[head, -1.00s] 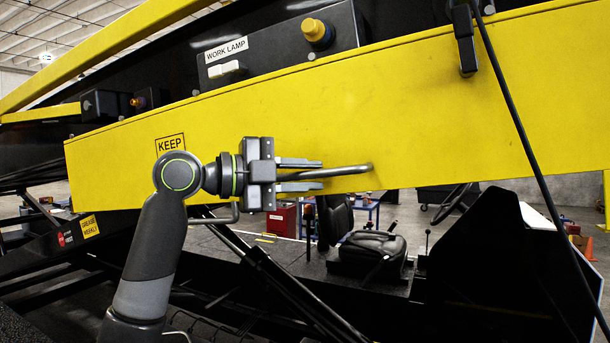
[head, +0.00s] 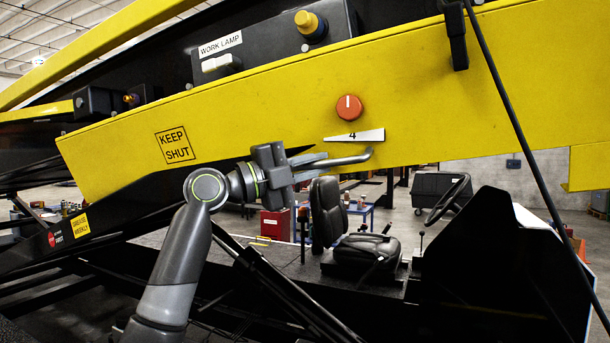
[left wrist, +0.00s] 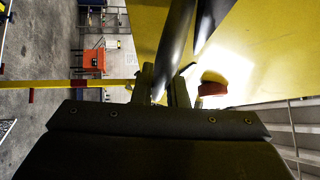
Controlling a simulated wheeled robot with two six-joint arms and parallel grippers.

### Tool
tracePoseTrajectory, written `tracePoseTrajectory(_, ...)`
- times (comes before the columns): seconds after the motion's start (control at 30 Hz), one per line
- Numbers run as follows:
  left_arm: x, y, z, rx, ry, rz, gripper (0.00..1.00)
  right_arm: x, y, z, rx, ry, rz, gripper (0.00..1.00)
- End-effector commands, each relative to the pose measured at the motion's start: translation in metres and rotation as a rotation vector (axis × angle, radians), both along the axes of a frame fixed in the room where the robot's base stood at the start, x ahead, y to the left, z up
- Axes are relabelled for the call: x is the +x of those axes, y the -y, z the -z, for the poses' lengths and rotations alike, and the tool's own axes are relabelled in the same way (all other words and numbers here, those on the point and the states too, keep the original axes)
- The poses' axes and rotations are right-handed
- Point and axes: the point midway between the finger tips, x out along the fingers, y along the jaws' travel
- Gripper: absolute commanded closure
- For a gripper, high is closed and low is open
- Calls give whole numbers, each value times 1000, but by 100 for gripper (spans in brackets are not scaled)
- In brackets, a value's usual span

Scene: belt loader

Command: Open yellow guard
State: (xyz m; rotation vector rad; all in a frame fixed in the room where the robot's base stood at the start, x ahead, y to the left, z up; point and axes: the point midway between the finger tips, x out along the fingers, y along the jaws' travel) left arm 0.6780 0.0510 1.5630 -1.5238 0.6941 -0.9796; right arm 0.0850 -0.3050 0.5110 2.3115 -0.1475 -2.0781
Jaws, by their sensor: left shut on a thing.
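The long yellow guard (head: 250,115) slants across the head view, with a KEEP SHUT label near its left end. A grey bar handle (head: 350,160) lies along its lower edge. My left gripper (head: 308,164) is shut on this handle from the left. In the left wrist view a dark bar (left wrist: 176,45) runs up from between the fingers (left wrist: 168,90), beside yellow sheet (left wrist: 265,40). How the handle joins the guard is hidden. My right gripper is not in view.
A dark rod (head: 510,120) crosses the yellow metal at the right. A black seat (head: 365,245) and a steering wheel (head: 447,198) stand below. The WORK LAMP box (head: 265,45) is above.

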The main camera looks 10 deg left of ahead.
Motion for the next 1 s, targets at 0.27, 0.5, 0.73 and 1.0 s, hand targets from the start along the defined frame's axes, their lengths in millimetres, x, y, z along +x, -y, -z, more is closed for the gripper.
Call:
tracePoseTrajectory(0.27,24,7,-7,-11,25,-8,100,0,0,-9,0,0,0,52)
tracePoseTrajectory(0.5,25,7,-6,-9,27,-8,100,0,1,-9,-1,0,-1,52)
tracePoseTrajectory(0.73,25,7,-6,-9,27,-8,100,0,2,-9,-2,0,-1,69)
tracePoseTrajectory(1.0,25,7,-5,-9,25,-7,100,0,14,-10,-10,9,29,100)
